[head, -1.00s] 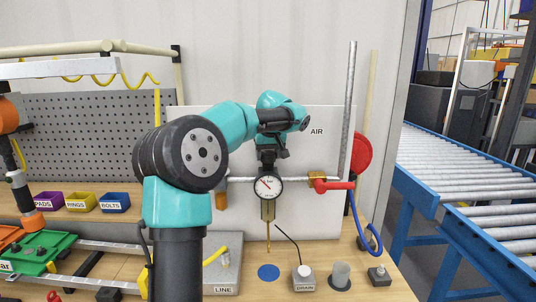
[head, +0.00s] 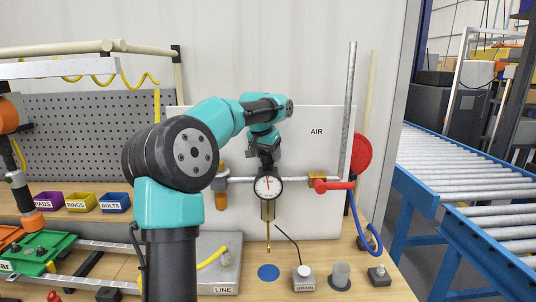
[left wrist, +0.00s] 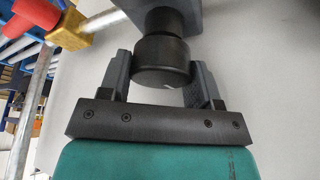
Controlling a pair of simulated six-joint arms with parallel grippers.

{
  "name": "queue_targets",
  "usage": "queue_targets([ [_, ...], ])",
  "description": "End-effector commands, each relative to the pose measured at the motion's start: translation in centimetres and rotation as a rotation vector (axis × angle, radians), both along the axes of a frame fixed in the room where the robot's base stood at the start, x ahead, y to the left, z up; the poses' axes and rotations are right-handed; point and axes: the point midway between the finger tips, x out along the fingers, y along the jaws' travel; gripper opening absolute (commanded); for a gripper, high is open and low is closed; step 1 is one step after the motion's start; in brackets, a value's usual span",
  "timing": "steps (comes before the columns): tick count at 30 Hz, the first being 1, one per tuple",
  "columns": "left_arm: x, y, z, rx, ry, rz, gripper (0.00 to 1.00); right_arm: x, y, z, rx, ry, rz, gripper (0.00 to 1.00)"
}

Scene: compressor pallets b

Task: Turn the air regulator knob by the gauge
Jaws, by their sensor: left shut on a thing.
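The round white gauge (head: 268,187) sits on the air line in front of the white AIR panel (head: 316,215). My left gripper (head: 264,160) is just above the gauge, at the regulator. In the left wrist view, the black ribbed regulator knob (left wrist: 163,61) stands between the two fingers of my left gripper (left wrist: 162,80), which is shut on it. In the head view the knob is mostly hidden behind the gripper.
A red valve handle (head: 333,186) on a brass fitting is right of the gauge, near a red hose reel (head: 361,154). Below are a blue disc (head: 268,272), a DRAIN button (head: 303,272) and a LINE box (head: 228,250). Coloured bins stand at left.

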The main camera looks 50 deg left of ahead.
Motion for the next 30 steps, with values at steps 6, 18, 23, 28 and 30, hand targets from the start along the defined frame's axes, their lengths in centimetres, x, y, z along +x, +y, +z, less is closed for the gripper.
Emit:
queue_targets([
  [6,-0.02,0.06,0.12,0.002,-0.002,-0.047,0.34,0.00,0.00,0.00,0.000,0.000,0.000,0.00],
  [18,-0.03,0.05,0.11,0.001,-0.002,-0.052,0.58,0.00,0.00,0.00,0.000,0.000,0.000,0.00],
  [23,-0.02,0.04,0.08,0.001,-0.001,-0.052,0.68,0.00,0.00,0.00,0.000,0.000,0.000,0.00],
  [28,-0.01,0.03,0.02,0.001,0.000,-0.052,0.68,0.00,0.00,0.00,0.000,0.000,0.000,0.00],
  [30,0.00,0.03,0.00,0.001,0.000,-0.052,0.68,0.00,0.00,0.00,0.000,0.000,0.000,0.00],
])
